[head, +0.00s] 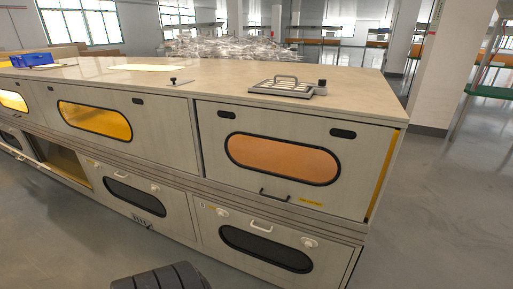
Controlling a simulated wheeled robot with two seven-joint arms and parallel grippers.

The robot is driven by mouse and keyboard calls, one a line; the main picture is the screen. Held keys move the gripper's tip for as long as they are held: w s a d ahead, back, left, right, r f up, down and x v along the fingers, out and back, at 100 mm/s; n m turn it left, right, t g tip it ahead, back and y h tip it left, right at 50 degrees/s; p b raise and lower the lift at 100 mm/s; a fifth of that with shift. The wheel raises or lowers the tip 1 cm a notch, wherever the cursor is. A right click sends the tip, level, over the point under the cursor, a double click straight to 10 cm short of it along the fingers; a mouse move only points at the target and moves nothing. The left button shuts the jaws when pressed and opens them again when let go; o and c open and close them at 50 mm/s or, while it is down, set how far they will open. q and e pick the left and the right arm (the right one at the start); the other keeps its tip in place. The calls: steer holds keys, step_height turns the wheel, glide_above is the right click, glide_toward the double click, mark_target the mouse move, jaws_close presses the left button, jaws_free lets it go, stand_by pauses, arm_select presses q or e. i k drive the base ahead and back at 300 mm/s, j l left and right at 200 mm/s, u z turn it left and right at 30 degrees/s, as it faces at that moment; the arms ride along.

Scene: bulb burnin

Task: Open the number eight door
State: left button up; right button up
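A long bench cabinet has two rows of doors, and I cannot read a number eight on any of them. The upper right door (215,160) has an orange oval window, a black handle and a small yellow label. The lower right door (210,232) has a dark oval window and a pale handle. The lower middle door (175,199) also has a dark window. The upper middle door (150,120) has a lit yellow window. These doors look shut. A lower left bay (62,158) shows a yellowish interior and looks open. Neither gripper can be made out.
The pale benchtop (215,80) carries a metal grate with a handle (286,86), a small dark knobbed piece (180,81) and a blue box (32,60). A pillar (452,65) stands behind at the right. The grey floor (430,210) at the right is clear.

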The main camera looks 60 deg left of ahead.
mark_target(276, 248)
steer(key=u, duration=0.4)
steer(key=j+u, duration=0.15)
steer(key=u, duration=0.65)
steer(key=j+u, duration=0.15)
steer(key=u, duration=0.25)
